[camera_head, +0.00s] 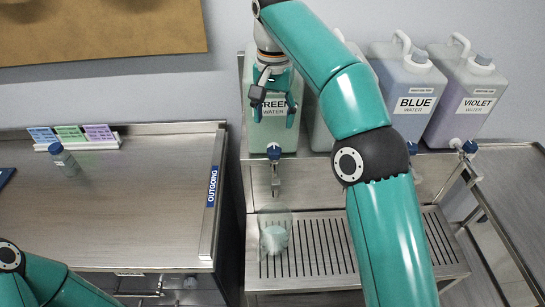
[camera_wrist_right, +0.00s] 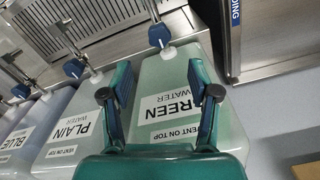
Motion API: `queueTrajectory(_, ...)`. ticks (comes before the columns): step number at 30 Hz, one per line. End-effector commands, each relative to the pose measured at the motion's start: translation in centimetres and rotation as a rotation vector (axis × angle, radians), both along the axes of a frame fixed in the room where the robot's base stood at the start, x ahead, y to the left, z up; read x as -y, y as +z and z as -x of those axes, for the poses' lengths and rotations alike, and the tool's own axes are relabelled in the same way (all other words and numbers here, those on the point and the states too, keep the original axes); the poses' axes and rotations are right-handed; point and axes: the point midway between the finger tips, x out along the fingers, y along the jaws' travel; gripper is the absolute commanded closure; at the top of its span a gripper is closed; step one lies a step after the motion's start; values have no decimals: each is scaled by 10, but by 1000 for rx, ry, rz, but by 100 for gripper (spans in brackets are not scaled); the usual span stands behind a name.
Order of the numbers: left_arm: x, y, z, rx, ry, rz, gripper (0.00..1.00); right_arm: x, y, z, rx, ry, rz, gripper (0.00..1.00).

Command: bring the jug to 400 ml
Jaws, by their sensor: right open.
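A clear jug (camera_head: 274,236) stands on the slatted drip tray (camera_head: 318,250), below the tap (camera_head: 274,165) of the GREEN WATER container (camera_head: 290,138). Its contents look pale green; the level and marks are too small to read. My right gripper (camera_head: 275,117) is open and empty in front of the GREEN container, above the blue-handled tap. In the right wrist view, its open fingers (camera_wrist_right: 160,75) frame the green container (camera_wrist_right: 165,75), with the tap's blue handle (camera_wrist_right: 159,36) beyond them. My left arm shows at the lower left, but its gripper is out of view.
BLUE (camera_head: 413,85) and VIOLET (camera_head: 472,85) containers stand to the right; PLAIN (camera_wrist_right: 75,125) is partly hidden by my right arm in the head view. A small bottle (camera_head: 63,160) and coloured cards (camera_head: 70,134) are on the left bench, marked OUTGOING (camera_head: 213,185). Its middle is clear.

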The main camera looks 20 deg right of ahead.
Motion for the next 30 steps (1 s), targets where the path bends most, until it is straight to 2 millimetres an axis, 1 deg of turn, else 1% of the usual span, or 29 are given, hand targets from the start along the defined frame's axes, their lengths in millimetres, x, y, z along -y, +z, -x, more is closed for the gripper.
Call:
queueTrajectory(1, 0, -15, 0, 0, 0, 0, 100, 1, -19, 1, -1, 0, 0, 39)
queueTrajectory(3, 0, -22, 0, 0, 0, 0, 100, 1, -33, 1, -3, 1, 1, 39)
queueTrajectory(6, 0, -31, 0, 0, 0, 0, 100, 1, -53, 1, -2, 0, 0, 39)
queueTrajectory(9, 0, -36, 0, 0, 0, 0, 100, 0, -70, 1, -3, 1, 1, 39)
queueTrajectory(13, 0, -40, 0, 0, 0, 0, 100, 0, -86, 1, -1, 0, -1, 39)
queueTrajectory(18, 0, -42, 0, 0, 0, 0, 100, 0, -97, 1, -1, -1, -1, 39)
queueTrajectory(27, 0, -42, 0, 0, 0, 0, 100, 0, -99, 0, 1, -1, -1, 39)
queueTrajectory(28, 0, -42, 0, 0, 0, 0, 100, 0, -99, 0, 1, -1, -1, 41)
queueTrajectory(30, 0, -42, 0, 0, 0, 0, 100, 1, -99, 1, 1, -1, -1, 52)
